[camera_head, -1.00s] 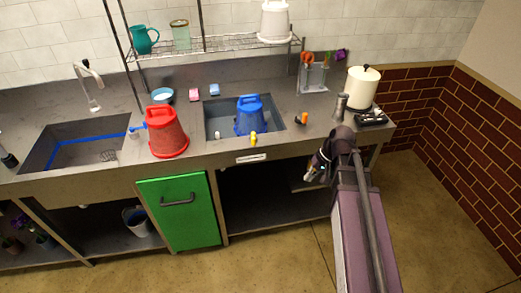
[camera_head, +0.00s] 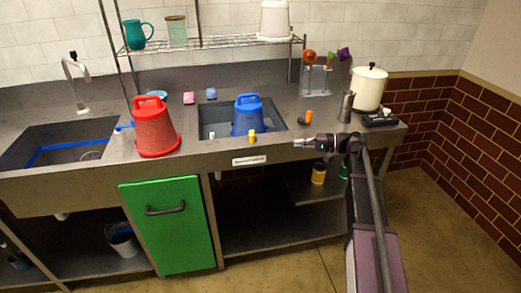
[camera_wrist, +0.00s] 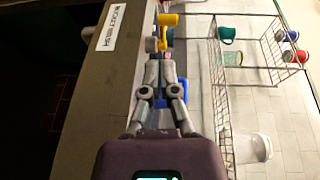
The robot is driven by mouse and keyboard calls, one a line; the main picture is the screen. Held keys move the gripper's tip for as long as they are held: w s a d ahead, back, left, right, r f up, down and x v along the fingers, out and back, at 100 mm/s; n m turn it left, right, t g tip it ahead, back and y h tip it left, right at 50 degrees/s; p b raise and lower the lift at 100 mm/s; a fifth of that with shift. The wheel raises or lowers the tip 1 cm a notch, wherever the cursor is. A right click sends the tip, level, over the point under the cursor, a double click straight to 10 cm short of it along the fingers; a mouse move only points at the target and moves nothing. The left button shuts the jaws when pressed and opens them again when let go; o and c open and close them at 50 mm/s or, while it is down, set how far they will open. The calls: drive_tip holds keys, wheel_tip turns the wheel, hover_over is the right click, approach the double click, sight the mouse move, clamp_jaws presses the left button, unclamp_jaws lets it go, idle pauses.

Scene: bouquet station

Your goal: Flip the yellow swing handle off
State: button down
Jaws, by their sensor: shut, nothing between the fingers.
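The yellow swing handle (camera_head: 252,135) stands at the front rim of the right-hand sink, in front of the blue bucket. It also shows in the wrist view (camera_wrist: 168,19), at the top, beyond my fingertips, with a pale round part just below it. My gripper (camera_head: 297,142) is at the counter's front edge, to the right of the handle, pointing left at it. In the wrist view my fingers (camera_wrist: 160,57) are together and empty, a short gap from the yellow handle. How the handle's base is mounted is too small to tell.
The blue bucket (camera_head: 248,116) stands in the sink (camera_head: 213,117). A red bucket (camera_head: 156,129) is on the counter to the left. A small orange-topped item (camera_head: 307,117) and a grey metal vessel (camera_head: 346,106) stand behind my gripper. A wire shelf (camera_head: 215,46) hangs above.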

drive_tip(key=shift+w+d+r+y+b, duration=0.15)
drive_tip(key=shift+w+d+y+b, duration=0.2)
drive_tip(key=shift+w+y, duration=0.2)
drive_tip(key=shift+a, duration=0.15)
drive_tip(key=a, duration=1.4)
drive_tip(key=shift+w, duration=0.4)
drive_tip(key=shift+d+t, duration=0.25)
drive_tip(key=shift+t, duration=0.15)
